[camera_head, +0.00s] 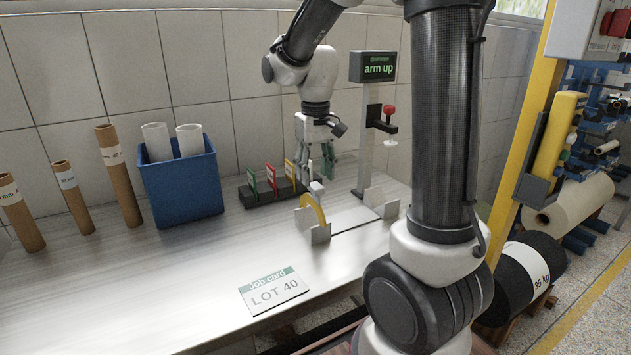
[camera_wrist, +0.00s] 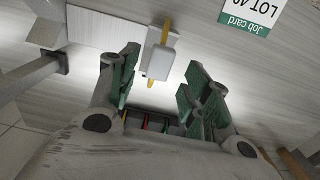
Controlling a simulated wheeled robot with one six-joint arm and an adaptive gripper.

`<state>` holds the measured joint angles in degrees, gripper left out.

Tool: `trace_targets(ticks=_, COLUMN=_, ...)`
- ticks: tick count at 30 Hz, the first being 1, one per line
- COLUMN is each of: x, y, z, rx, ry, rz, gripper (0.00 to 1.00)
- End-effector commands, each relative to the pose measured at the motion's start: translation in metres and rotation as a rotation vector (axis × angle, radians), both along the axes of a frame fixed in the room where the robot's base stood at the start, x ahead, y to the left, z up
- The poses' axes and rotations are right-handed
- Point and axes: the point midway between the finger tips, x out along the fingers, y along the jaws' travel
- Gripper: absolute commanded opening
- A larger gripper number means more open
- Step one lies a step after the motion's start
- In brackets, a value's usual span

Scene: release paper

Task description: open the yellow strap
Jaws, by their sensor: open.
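The yellow strap (camera_head: 313,209) is a curved band standing between grey upright plates on the bench, with a pale grey block (camera_head: 317,188) at its top. In the wrist view the strap (camera_wrist: 167,30) shows as a thin yellow strip, partly hidden by the pale block (camera_wrist: 160,55). My gripper (camera_head: 315,166) points down above and behind the strap. Its green fingers are apart with nothing between them. In the wrist view the block lies just beyond the gap between the fingertips (camera_wrist: 160,75); I see no contact.
A black rack (camera_head: 262,196) with red, green and yellow framed pieces stands left of my gripper. A post with a screen reading "arm up" (camera_head: 378,68) stands to the right. A blue bin (camera_head: 182,190) and cardboard tubes are at left. A job card (camera_head: 273,291) lies in front.

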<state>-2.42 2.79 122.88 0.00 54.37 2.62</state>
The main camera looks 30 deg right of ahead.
Motion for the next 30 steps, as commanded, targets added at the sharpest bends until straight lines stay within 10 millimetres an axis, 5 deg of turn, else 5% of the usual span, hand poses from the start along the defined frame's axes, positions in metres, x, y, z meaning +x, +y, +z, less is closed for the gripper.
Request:
trace_targets(ticks=6, x=0.000, y=0.000, z=-0.025, rx=0.000, ry=0.001, rz=0.000, gripper=0.48)
trace_targets(ticks=15, x=0.000, y=0.000, z=-0.029, rx=0.000, ry=-0.001, rz=0.000, gripper=0.48)
trace_targets(ticks=23, x=0.000, y=0.000, z=-0.028, rx=0.000, ry=-0.001, rz=0.000, gripper=0.03)
trace_targets(ticks=30, x=0.001, y=0.000, z=-0.028, rx=0.000, ry=0.003, rz=0.000, gripper=0.00)
